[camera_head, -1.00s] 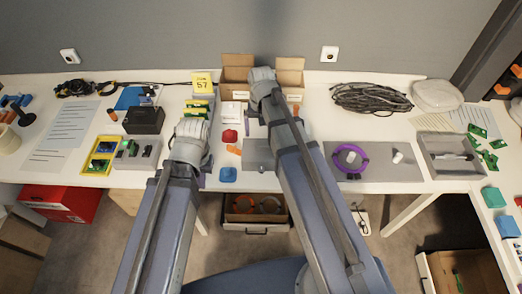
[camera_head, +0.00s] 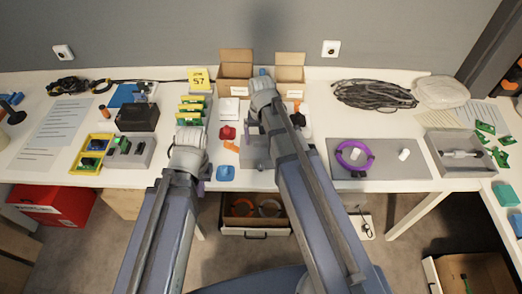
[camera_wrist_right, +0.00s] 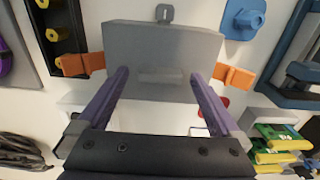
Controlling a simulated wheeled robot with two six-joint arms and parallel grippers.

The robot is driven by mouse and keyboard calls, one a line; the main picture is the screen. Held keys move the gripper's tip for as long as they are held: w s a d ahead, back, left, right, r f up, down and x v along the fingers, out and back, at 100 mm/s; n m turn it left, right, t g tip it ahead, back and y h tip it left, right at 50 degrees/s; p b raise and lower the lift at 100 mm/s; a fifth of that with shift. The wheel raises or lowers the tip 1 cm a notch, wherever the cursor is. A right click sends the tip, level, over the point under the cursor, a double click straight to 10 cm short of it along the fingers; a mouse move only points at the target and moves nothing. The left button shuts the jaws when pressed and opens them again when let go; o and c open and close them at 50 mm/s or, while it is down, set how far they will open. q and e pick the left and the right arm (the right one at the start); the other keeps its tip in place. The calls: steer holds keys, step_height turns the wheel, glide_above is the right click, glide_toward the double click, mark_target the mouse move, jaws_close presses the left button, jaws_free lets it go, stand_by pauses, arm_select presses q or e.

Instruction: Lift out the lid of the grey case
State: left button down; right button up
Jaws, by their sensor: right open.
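The grey case (camera_wrist_right: 163,40) lies below my right gripper in the right wrist view. Its flat grey top has a small tab with a hole at one edge and a raised bar in the middle. Orange latches (camera_wrist_right: 235,77) stick out at both sides. In the head view the case (camera_head: 252,155) is partly hidden by my right arm. My right gripper (camera_wrist_right: 160,76) is open, its purple fingers on either side of the bar, with a gap between them. My left gripper (camera_head: 203,180) hangs left of the case; its jaws are mostly hidden by the wrist.
A blue piece (camera_head: 226,173) lies near the front edge beside the case. Green cards in a rack (camera_head: 190,112) stand to the left. An open cardboard box (camera_head: 236,62) is behind. A grey mat (camera_head: 385,163) with a purple ring (camera_head: 340,155) lies to the right.

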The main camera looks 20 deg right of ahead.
mark_target(261, 141)
steer(key=shift+c, duration=0.2)
steer(key=c, duration=1.4)
steer(key=shift+c, duration=0.2)
steer(key=shift+r, duration=0.1)
step_height(261, 141, up, 10)
steer(key=p, duration=1)
